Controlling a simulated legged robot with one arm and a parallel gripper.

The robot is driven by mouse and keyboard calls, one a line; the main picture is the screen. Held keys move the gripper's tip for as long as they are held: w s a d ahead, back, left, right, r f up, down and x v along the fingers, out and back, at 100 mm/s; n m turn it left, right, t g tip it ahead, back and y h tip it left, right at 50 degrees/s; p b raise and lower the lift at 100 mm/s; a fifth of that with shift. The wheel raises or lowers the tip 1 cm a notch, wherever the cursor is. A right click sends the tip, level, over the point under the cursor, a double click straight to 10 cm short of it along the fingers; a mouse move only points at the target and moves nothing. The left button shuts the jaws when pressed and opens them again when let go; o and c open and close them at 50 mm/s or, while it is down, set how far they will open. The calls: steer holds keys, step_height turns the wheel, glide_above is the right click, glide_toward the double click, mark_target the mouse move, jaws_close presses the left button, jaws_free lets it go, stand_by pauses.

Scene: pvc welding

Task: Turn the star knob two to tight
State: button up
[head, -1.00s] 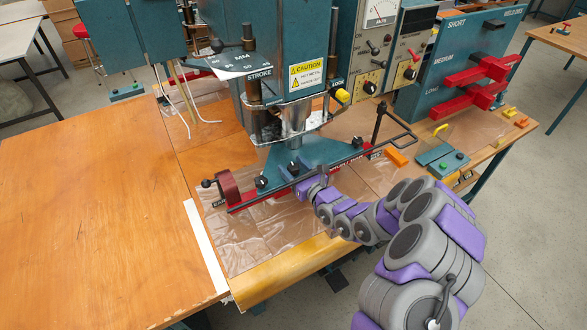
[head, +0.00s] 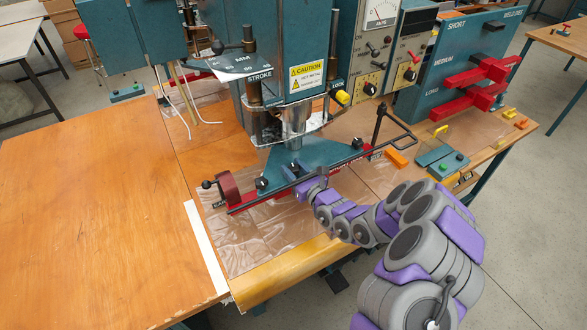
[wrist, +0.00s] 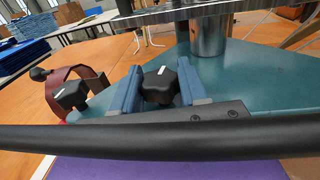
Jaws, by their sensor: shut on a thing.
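A black star knob (wrist: 158,88) with a white mark on top sits on the teal plate (wrist: 240,82) of the welding machine. In the wrist view my gripper (wrist: 157,92) has one blue finger on each side of this knob and is shut on it.
A dark bar (wrist: 160,138) crosses the wrist view in front of the knobs. A dark red clamp block (head: 228,187) with a ball handle is at the left end. The metal column (head: 294,125) rises behind. The wooden table (head: 95,220) is clear at left.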

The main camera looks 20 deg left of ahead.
steer(key=shift+s+a+m+t+h+p, duration=0.1)
steer(key=shift+m+t+h+p, duration=0.2)
steer(key=shift+m+p, duration=0.1)
steer(key=shift+r+m+t+h+p, duration=0.1)
steer(key=shift+m+t+h+p, duration=0.4)
steer(key=shift+t+p, duration=0.15)
steer(key=m+t+h+p, duration=0.2)
steer(key=h, duration=0.1)
steer(key=shift+t+p, duration=0.35)
steer(key=m+h, duration=0.1)
steer(key=m+t+h+b, duration=0.1)
steer(key=h, duration=0.1)
steer(key=shift+f+m+t, duration=0.25)
steer(key=shift+m+t, duration=0.05)
steer(key=shift+m, duration=0.1)
steer(key=shift+r+m+h, duration=0.1)
steer(key=shift+m+h, duration=0.2)
steer(key=shift+h, duration=0.4)
steer(key=shift+t+h, duration=0.3)
steer(key=o, duration=1)
steer(key=shift+c, duration=0.2)
